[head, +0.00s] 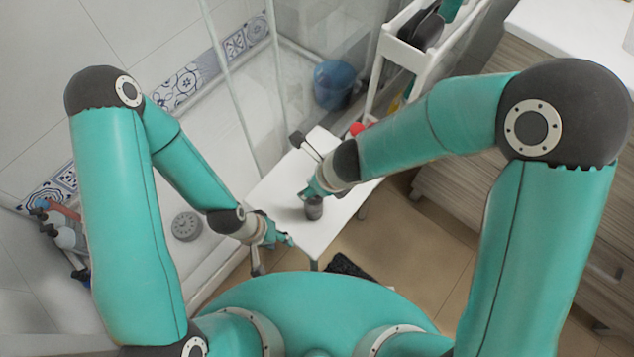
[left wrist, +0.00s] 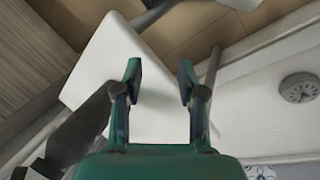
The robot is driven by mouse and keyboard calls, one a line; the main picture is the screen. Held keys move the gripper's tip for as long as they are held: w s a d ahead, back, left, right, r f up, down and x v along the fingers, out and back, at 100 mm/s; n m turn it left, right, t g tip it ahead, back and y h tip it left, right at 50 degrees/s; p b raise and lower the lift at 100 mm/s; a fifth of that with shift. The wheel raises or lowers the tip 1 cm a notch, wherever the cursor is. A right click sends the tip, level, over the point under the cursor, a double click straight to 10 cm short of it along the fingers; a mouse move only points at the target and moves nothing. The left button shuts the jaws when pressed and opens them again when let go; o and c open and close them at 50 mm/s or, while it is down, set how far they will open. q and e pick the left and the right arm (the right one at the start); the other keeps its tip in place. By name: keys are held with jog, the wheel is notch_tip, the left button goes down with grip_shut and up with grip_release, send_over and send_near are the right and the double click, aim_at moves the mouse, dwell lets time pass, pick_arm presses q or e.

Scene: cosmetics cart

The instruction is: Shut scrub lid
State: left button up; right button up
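A small dark grey jar (head: 314,210), seemingly the scrub, stands on the white table (head: 290,232). My right gripper (head: 310,194) is right at the jar's top and hides it. I cannot tell whether its fingers close on anything, or how the lid stands. My left gripper (head: 286,240) is at the table's near left edge, apart from the jar. In the left wrist view it (left wrist: 160,75) is open, with nothing between its fingers and the white tabletop behind them.
A white shelf cart (head: 393,48) with dark items stands behind the table, with a red object (head: 358,129) near its foot. A blue bucket (head: 334,84) is behind the glass. A wooden cabinet (head: 560,235) is at right. The tabletop's left part is clear.

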grip_shut()
jog(key=shift+r+p, duration=0.15)
jog(key=shift+p, duration=0.25)
jog(key=h+p, duration=0.1)
jog(key=p, duration=0.7)
jog(key=g+h+p, duration=0.1)
jog(key=p, duration=0.8)
jog(key=w+a+g+h+p, duration=0.1)
jog(key=p, duration=0.7)
jog(key=shift+f+h, duration=0.25)
jog(key=shift+h, duration=0.05)
jog(key=shift+a+f+g+p, duration=0.1)
jog(key=shift+f+g+p, duration=0.2)
jog(key=shift+f+p, duration=0.05)
jog(key=shift+w+f+h+b, duration=0.1)
jog(key=shift+f+h+b, duration=0.15)
jog(key=shift+h+b, duration=0.1)
jog(key=shift+a+g, duration=0.15)
jog(key=shift+g, duration=0.25)
grip_release()
